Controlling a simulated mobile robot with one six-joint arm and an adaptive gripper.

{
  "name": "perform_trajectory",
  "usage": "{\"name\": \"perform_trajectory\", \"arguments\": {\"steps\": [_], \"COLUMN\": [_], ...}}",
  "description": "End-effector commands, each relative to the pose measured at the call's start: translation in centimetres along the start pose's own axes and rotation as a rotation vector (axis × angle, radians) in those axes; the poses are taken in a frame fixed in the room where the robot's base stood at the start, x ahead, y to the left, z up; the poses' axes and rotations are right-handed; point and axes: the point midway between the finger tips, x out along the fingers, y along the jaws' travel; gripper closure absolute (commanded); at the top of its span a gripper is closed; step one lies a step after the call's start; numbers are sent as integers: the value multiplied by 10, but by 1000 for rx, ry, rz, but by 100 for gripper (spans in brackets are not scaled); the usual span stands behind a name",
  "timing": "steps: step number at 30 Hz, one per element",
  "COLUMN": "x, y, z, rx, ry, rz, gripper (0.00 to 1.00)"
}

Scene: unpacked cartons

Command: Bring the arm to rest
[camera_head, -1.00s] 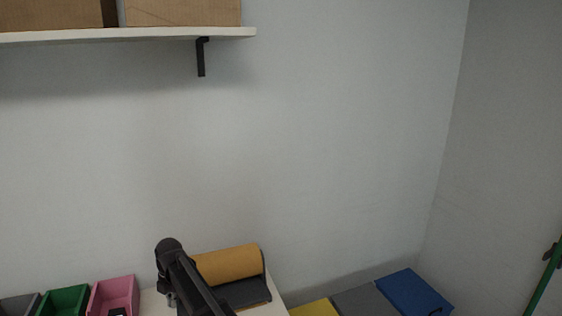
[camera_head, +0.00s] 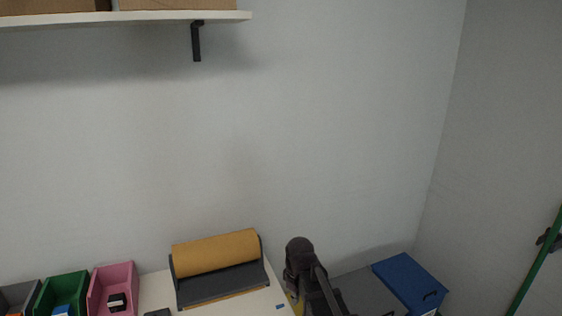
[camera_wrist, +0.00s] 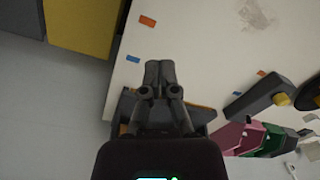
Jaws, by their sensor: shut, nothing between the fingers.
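My gripper (camera_wrist: 160,80) shows in the wrist view with its two dark fingers together and nothing between them. It is above the edge of a white table (camera_wrist: 195,40). A dark part of my arm (camera_head: 312,280) stands in the head view, right of the paper roll and in front of the grey and yellow boxes. The gripper's fingers cannot be made out in the head view.
A brown paper roll (camera_head: 215,252) sits in a dark holder on the table. Pink (camera_head: 97,292) and green (camera_head: 41,302) bins stand left of it. A blue box (camera_head: 400,277) is at right, a green pole (camera_head: 535,267) farther right. A shelf (camera_head: 150,17) hangs above.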

Motion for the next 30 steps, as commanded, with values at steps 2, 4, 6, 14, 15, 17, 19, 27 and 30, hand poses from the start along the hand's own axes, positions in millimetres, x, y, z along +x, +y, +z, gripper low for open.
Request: {"name": "perform_trajectory", "arguments": {"steps": [2,4,6,14,15,17,19,27,30], "x": [-1,-1,-2,-3,-3,-3,-3,-3,-3], "y": [5,10,14,22,22,23,23,24,24], "z": [34,57,80,138,142,146,149,149,149], "rx": [150,284,414,770,799,831,850,855,854], "ry": [-2,-2,-2,-1,-1,0,0,0,0], "rz": [8,15,21,40,41,43,44,44,44], "gripper": [100,100,100,100,100,100,100,100,100]}}
